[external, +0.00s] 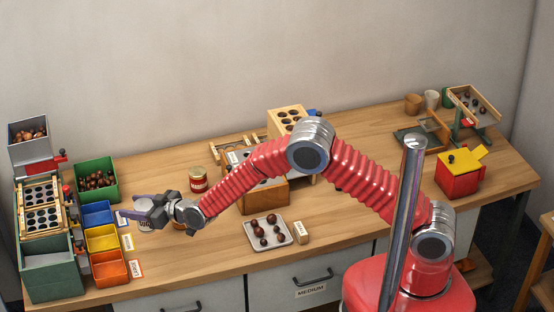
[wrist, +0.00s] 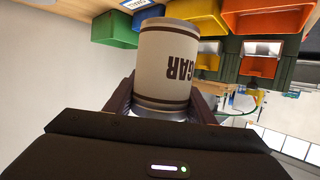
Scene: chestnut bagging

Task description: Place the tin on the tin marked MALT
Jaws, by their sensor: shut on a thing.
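My gripper (external: 146,209) is at the left of the bench, beside the coloured bins. It is shut on a cream tin with brown bands (wrist: 167,60), with a finger on either side of it. The letters GAR show upside down on the tin in the wrist view. In the external view the tin is partly hidden by the fingers. A red tin (external: 198,181) with a pale label and gold top stands on the bench behind and right of my gripper, apart from it. Its label is too small to read, so I cannot tell whether it says MALT.
Blue (external: 97,214), yellow (external: 102,238) and orange (external: 109,268) bins stand left of my gripper. A green bin of chestnuts (external: 97,180) is behind them. A tray with chestnuts (external: 286,239) and a wooden box (external: 263,198) lie to the right. Bench between bins and tray is mostly clear.

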